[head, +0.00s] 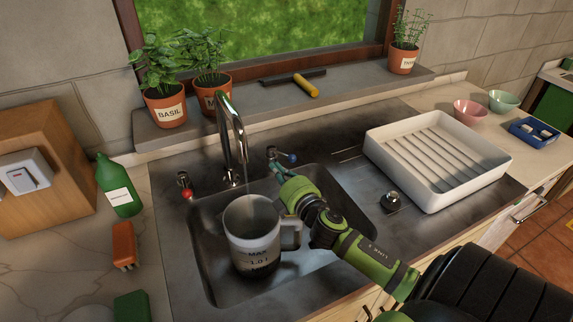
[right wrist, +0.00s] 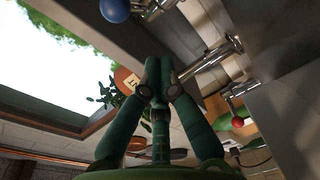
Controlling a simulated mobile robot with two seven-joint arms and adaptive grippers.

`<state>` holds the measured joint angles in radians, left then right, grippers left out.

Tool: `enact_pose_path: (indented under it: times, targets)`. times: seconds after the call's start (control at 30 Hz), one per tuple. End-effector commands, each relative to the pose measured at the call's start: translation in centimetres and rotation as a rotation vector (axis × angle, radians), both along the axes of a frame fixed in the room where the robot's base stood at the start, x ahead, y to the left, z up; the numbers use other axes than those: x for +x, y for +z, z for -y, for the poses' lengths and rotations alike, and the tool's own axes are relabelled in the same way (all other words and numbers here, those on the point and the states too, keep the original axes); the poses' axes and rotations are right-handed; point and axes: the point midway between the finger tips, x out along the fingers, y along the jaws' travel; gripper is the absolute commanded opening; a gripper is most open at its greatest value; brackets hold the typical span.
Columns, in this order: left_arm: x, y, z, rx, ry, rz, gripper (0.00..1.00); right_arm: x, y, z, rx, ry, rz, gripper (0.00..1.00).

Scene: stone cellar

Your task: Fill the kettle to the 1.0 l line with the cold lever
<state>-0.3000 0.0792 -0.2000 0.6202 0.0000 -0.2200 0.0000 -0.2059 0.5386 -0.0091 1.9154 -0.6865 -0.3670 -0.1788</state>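The kettle (head: 241,225), a clear grey jug with MAX and 1.0 l marks, stands upright in the sink below the tap (head: 238,140). Its lower part looks dark; I cannot read the water level or tell whether water runs. The cold lever (head: 291,158) has a blue knob, which also shows at the top of the right wrist view (right wrist: 115,10). My right gripper (head: 282,178) is in front of and below the cold lever, above the kettle's handle side. Its green fingers (right wrist: 159,72) are together with nothing between them, apart from the blue knob. My left gripper is not in view.
A red-knobbed lever (head: 186,191) stands left of the tap. A white drying tray (head: 440,185) and a drain knob (head: 391,200) are to the right. A green bottle (head: 120,190) and orange brush (head: 123,245) are on the left counter. Potted herbs (head: 165,110) line the sill.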

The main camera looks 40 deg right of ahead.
Motion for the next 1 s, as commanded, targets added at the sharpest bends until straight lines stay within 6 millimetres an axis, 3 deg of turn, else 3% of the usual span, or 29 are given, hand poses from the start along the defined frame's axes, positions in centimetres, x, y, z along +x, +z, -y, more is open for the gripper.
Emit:
enact_pose_path:
  times: [0.2,0.63,0.83,1.0]
  targets:
    - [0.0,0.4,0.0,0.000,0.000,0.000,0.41,0.0,-0.6,2.4,-0.001,-0.001,-0.003,0.00]
    - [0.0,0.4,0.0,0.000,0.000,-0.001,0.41,0.0,-0.7,2.9,0.000,0.000,-0.003,0.00]
    - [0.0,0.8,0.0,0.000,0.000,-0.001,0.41,-0.1,-0.6,4.8,-0.001,-0.002,-0.004,0.00]
    - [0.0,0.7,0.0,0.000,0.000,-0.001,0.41,-0.1,-0.7,4.8,0.000,0.001,-0.003,0.00]
